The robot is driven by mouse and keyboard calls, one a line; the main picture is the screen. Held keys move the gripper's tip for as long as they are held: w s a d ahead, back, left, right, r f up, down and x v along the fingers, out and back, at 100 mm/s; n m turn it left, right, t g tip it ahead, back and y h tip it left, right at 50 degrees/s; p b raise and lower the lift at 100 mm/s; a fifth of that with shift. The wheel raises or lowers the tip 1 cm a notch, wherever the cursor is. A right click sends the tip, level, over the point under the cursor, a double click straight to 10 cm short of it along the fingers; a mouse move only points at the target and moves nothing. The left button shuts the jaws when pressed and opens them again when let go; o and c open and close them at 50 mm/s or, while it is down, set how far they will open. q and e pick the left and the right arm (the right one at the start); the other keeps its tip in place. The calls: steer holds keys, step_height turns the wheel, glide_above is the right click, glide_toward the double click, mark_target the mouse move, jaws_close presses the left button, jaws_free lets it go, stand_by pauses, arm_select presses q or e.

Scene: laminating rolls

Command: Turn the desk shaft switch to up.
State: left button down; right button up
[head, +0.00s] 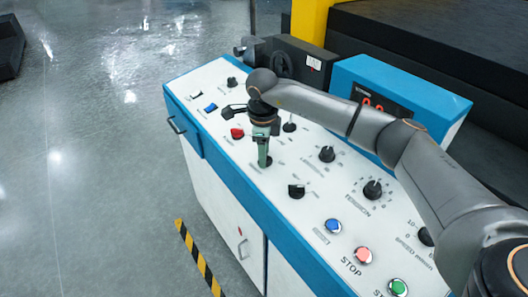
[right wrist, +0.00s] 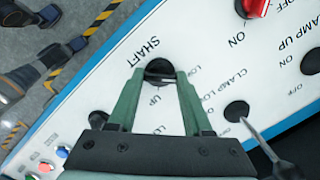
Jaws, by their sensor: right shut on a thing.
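The shaft switch is a round black knob (right wrist: 160,70) on the white top of the control desk (head: 222,72). In the right wrist view, the label SHAFT is printed beside it and UP shows between my fingers. My right gripper (head: 264,162) points down at the desk with its green fingers. In the right wrist view its fingertips (right wrist: 160,74) are shut on the knob from both sides. Which way the knob points cannot be told. In the head view the gripper hides most of the knob. My left gripper is not in view.
A red switch (head: 237,133), a black knob (head: 296,191) and a lever (head: 289,124) stand close around the gripper. Blue (head: 333,226), red (head: 363,256) and green (head: 398,287) buttons lie nearer. A blue display box (head: 440,95) rises behind.

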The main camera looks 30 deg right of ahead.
jaws_close()
steer(key=m+b, duration=0.1)
steer(key=m, duration=0.3)
steer(key=m+h+b, duration=0.1)
steer(key=m, duration=0.3)
steer(key=shift+m, duration=0.3)
steer(key=m+b, duration=0.1)
steer(key=m, duration=0.4)
steer(key=shift+a+t+h+b, duration=0.15)
steer(key=shift+t+h+b, duration=0.15)
steer(key=shift+b, duration=0.05)
steer(key=shift+m+b, duration=0.45)
steer(key=shift+m, duration=1.65)
